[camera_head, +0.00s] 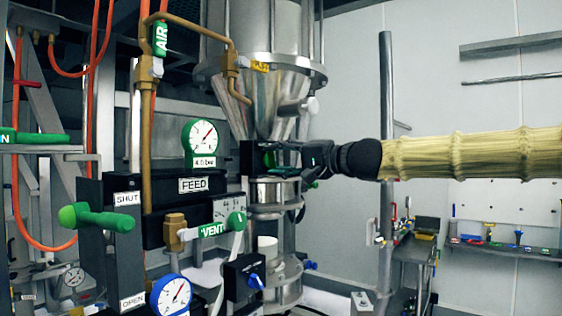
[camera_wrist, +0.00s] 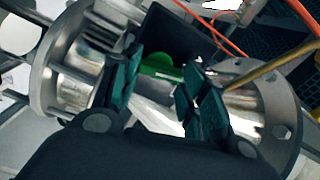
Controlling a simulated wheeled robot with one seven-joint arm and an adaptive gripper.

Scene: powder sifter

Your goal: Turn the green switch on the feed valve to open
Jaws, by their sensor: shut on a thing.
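A black housing (camera_head: 252,158) sits below the steel hopper, with a green switch (camera_head: 268,159) partly showing in it. My gripper (camera_head: 285,158) reaches in from the right with its fingers at this housing. In the wrist view, the green switch (camera_wrist: 158,66) lies between the two dark-green finger pads of my gripper (camera_wrist: 160,75), against the black housing (camera_wrist: 182,38). My gripper is shut on the switch; the contact is partly hidden by the fingers. The switch's exact angle is hard to tell. A FEED label (camera_head: 193,185) is on a black box to the left.
A large green lever (camera_head: 97,218) stands out from a black panel marked SHUT and OPEN at the left. The hopper (camera_head: 275,75) is just above my gripper. Gauges, a VENT handle (camera_head: 213,229) and brown pipes crowd the left.

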